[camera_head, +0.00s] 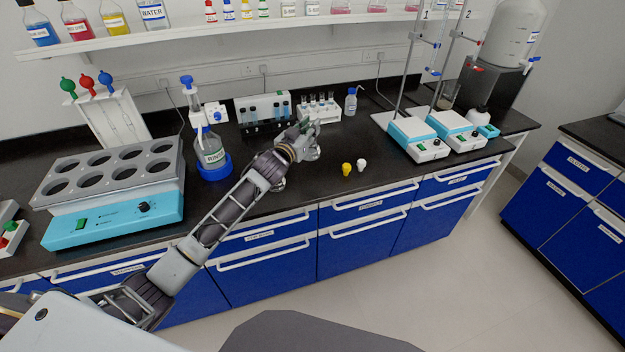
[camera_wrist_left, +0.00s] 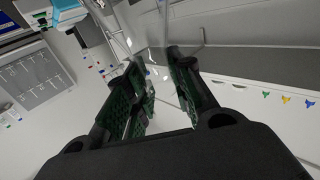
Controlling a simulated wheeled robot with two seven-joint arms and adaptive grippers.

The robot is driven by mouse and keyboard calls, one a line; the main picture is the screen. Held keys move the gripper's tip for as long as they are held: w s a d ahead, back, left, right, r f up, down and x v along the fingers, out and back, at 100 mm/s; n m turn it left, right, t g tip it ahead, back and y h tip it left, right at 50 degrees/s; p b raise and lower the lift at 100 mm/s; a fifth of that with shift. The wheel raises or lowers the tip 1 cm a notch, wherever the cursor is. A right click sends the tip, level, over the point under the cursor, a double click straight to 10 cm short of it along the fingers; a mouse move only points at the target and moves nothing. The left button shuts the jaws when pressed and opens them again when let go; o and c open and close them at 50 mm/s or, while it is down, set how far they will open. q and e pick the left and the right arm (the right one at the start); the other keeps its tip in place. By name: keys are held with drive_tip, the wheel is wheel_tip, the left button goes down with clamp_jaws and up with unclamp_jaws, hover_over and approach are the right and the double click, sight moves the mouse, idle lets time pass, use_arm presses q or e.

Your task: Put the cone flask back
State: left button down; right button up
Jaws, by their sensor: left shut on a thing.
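My left gripper (camera_head: 305,128) is above the black bench, in front of the small bottle racks. In the left wrist view its two green-padded fingers (camera_wrist_left: 160,85) stand apart with a faint, clear glass thing between them. It appears to be the cone flask, but its outline is hard to make out. In the head view a pale rounded shape shows just under the fingertips; I cannot tell whether it is flask or gripper. A clear glass vessel (camera_head: 447,95) also stands by the second stirrer (camera_head: 455,128). My right gripper is not in view.
A tube rack (camera_head: 318,110) and a small blue-capped bottle (camera_head: 351,102) stand behind the gripper.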

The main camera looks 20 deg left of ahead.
use_arm(q)
drive_tip(key=shift+a, duration=0.1)
drive_tip(key=shift+w+f, duration=0.2)
drive_tip(key=shift+f, duration=0.15)
drive_tip(key=shift+s+a+r, duration=0.1)
drive_tip(key=shift+f, duration=3.15)
